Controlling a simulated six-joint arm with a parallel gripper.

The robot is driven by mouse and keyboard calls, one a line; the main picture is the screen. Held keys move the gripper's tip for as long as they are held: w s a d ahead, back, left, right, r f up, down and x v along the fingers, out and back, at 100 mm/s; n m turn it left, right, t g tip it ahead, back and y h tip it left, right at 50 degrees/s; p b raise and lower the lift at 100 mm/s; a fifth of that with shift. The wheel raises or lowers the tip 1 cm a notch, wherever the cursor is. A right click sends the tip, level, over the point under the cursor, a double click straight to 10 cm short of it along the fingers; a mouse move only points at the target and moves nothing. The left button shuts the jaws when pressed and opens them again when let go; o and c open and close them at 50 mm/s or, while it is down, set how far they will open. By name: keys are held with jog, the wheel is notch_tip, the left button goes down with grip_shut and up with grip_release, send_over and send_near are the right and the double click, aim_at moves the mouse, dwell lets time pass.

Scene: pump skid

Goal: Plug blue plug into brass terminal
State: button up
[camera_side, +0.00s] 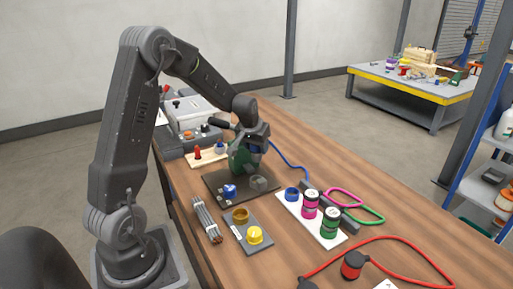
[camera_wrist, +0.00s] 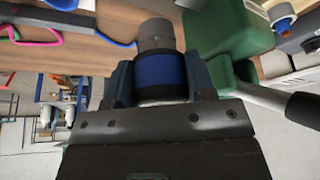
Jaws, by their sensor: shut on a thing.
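My gripper (camera_side: 257,140) is shut on the blue plug (camera_side: 256,150), high over the dark base plate and close to the green pump body (camera_side: 238,158). In the wrist view the blue plug (camera_wrist: 160,70) sits between the two jaws (camera_wrist: 160,82), with its grey end pointing away from my wrist. A blue cable (camera_side: 288,160) runs from near my gripper down to the right. A brass-coloured ring (camera_side: 240,216), apparently the brass terminal, is on a small grey plate on the table, beside a yellow knob (camera_side: 254,236). The plug is well apart from it.
A white strip (camera_side: 281,206) holds a blue ring, a magenta-banded plug (camera_side: 310,205) and a green-banded plug (camera_side: 329,226). A red plug (camera_side: 352,265) with its cable lies in front. A blue-topped part (camera_side: 229,191), a grey block (camera_side: 259,183) and rods (camera_side: 207,218) are nearby.

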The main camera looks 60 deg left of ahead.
jog(key=s+d+f+n+g+y, duration=0.1)
jog(key=s+d+n, duration=0.3)
jog(key=s+d, duration=0.8)
jog(key=shift+s+f, duration=0.2)
jog(key=shift+f, duration=2.5)
jog(key=shift+f, duration=1.75)
jog(key=o, duration=1.2)
jog(key=v, duration=1.4)
jog(key=shift+d+f, duration=0.1)
jog(key=shift+d, duration=0.1)
